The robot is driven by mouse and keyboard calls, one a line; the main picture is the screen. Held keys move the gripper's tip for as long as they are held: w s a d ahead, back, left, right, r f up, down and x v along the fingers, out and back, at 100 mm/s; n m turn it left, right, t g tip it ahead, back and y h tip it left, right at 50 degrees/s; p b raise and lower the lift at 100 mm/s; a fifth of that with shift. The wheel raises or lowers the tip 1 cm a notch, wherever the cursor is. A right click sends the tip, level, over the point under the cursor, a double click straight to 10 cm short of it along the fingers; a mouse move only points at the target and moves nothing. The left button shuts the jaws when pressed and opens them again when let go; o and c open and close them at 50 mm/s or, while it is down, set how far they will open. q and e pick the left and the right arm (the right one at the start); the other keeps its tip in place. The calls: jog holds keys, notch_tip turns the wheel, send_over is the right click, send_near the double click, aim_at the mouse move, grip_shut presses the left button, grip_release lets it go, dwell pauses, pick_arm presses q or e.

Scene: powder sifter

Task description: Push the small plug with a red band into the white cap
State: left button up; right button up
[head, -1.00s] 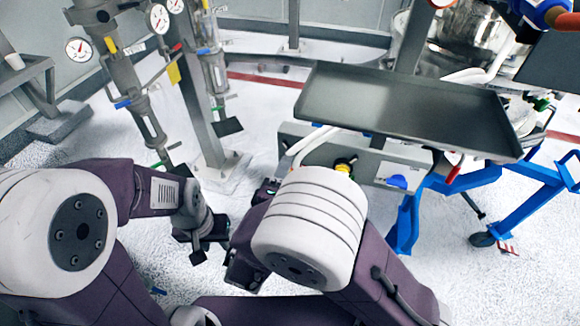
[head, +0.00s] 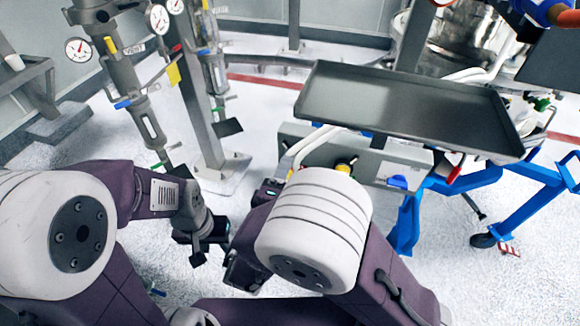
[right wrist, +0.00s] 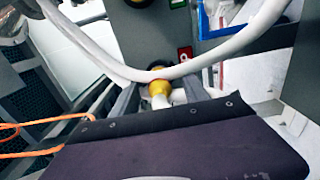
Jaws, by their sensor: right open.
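In the right wrist view a yellow collar (right wrist: 160,88) with a thin red edge and a white end below it shows between the two grey fingers of my right gripper (right wrist: 160,98). The fingers are apart, one on each side, and I cannot tell whether they touch it. I cannot tell for sure whether this is the red-banded plug or the white cap. In the head view the right gripper's fingers are hidden behind my arm. My left gripper (head: 198,243) hangs low at the left, apart from the cabinet; its fingers are too small to judge.
A white hose (right wrist: 207,60) curves across the right wrist view, close by the yellow collar. A dark tray (head: 400,105) stands above a grey cabinet (head: 385,170) on a blue frame (head: 405,225). A steel post (head: 200,100) rises left of the cabinet. White floor lies between.

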dwell(0.4)
grip_shut()
jog(key=shift+s+a, duration=0.1)
jog(key=shift+s+a+b, duration=0.15)
jog(key=shift+s+b, duration=0.25)
jog(key=shift+s, duration=0.25)
jog(key=shift+b+v, duration=0.35)
jog(key=shift+v, duration=1.85)
